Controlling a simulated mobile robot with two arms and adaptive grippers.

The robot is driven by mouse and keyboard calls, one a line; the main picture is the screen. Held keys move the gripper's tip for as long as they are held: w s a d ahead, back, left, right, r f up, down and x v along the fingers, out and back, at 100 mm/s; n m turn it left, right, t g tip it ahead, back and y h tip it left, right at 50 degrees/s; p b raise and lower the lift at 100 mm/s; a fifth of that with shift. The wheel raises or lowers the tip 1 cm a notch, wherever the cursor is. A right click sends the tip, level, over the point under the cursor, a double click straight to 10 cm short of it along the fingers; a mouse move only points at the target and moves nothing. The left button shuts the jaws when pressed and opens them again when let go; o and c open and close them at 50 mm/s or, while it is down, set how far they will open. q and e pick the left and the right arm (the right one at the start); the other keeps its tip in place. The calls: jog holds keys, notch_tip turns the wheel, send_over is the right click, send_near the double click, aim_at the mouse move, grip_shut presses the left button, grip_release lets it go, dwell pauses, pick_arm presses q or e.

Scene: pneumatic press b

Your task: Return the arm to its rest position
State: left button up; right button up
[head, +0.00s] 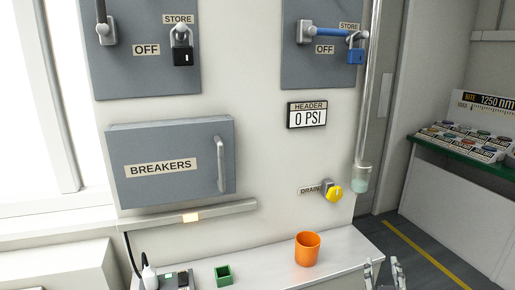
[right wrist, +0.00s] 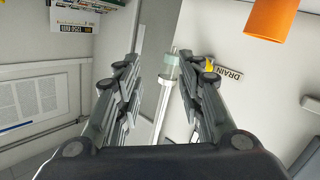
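My right gripper (head: 384,273) shows at the bottom edge of the head view, right of the orange cup and in front of the shelf. In the right wrist view its two fingers (right wrist: 160,85) are spread apart with nothing between them. The wall, the clear pipe and the drain label show beyond the fingers. My left gripper is in neither view.
An orange cup (head: 308,249) and a small green box (head: 223,274) stand on the white shelf (head: 265,270). Above are the yellow drain knob (head: 332,190), the header gauge (head: 307,115) and the breakers box (head: 170,163). A vertical clear pipe (head: 369,90) runs down the wall's right side.

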jog(key=s+a+f+g+y, duration=0.3)
jog(key=s+f+g, duration=0.3)
jog(key=s+f, duration=0.8)
jog(key=s+a+f+n+g+y, duration=0.1)
jog(key=s+a+f+g, duration=0.25)
jog(key=s, duration=0.35)
jog(key=s+a+f+n+g+y, duration=0.2)
jog(key=s+f+g, duration=0.15)
jog(key=s, duration=0.35)
notch_tip(320, 180, down, 27)
jog(key=s, duration=0.2)
jog(key=s+d+f+g, duration=0.1)
jog(key=s+d+f, duration=0.2)
jog(key=s+f, duration=1.2)
jog(key=shift+s+f+g+p, duration=0.25)
jog(key=shift+s+g+p, duration=0.1)
jog(key=shift+s, duration=0.6)
